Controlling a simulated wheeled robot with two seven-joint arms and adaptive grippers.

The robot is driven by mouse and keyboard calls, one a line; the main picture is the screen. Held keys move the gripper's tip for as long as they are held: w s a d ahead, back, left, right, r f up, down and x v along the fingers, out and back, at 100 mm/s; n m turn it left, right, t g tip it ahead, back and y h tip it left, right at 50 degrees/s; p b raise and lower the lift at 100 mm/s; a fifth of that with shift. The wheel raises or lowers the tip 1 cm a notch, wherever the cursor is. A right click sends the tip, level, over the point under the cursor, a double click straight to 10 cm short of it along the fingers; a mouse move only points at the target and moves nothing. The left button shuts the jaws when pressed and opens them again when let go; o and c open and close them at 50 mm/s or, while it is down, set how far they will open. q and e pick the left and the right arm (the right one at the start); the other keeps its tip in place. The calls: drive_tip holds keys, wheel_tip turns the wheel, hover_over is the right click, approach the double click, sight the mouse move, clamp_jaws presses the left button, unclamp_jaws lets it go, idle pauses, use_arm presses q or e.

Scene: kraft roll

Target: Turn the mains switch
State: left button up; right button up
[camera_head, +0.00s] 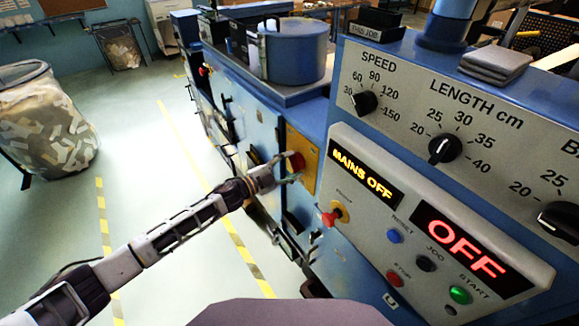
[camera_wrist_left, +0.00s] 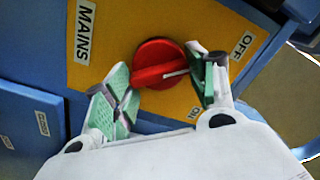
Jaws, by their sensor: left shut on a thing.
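The mains switch (camera_head: 297,160) is a red round knob on a yellow plate on the side of the blue machine. In the left wrist view, the red knob (camera_wrist_left: 156,62) sits between the two green-padded fingers of my left gripper (camera_wrist_left: 164,76), which is shut on it. The knob's white mark points right, roughly between the OFF and ON labels; the right finger partly covers that side. In the head view my left gripper (camera_head: 287,170) reaches the switch from the left. The display (camera_head: 366,174) reads MAINS OFF. My right gripper is not in view.
The control panel (camera_head: 345,268) carries a red-topped knob, push buttons and a red OFF display. Speed and length dials (camera_head: 444,149) are above. A bin of paper scraps (camera_head: 42,125) stands at left. The floor between is clear, with yellow striped lines.

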use_arm(q)
drive_tip(key=m+b, duration=0.2)
drive_tip(key=m, duration=0.3)
drive_tip(key=m+b, duration=0.2)
drive_tip(key=m, duration=0.4)
drive_tip(key=m+b, duration=0.3)
drive_tip(key=m, duration=0.2)
drive_tip(key=shift+f+m, duration=0.35)
drive_tip(key=shift+m, duration=0.05)
drive_tip(key=o, duration=1)
drive_tip(key=shift+r, duration=0.1)
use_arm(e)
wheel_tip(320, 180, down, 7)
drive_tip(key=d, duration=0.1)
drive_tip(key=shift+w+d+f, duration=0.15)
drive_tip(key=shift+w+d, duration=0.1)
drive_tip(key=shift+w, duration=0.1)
use_arm(q)
drive_tip(key=shift+a, duration=0.15)
drive_tip(key=shift+v, duration=5.95)
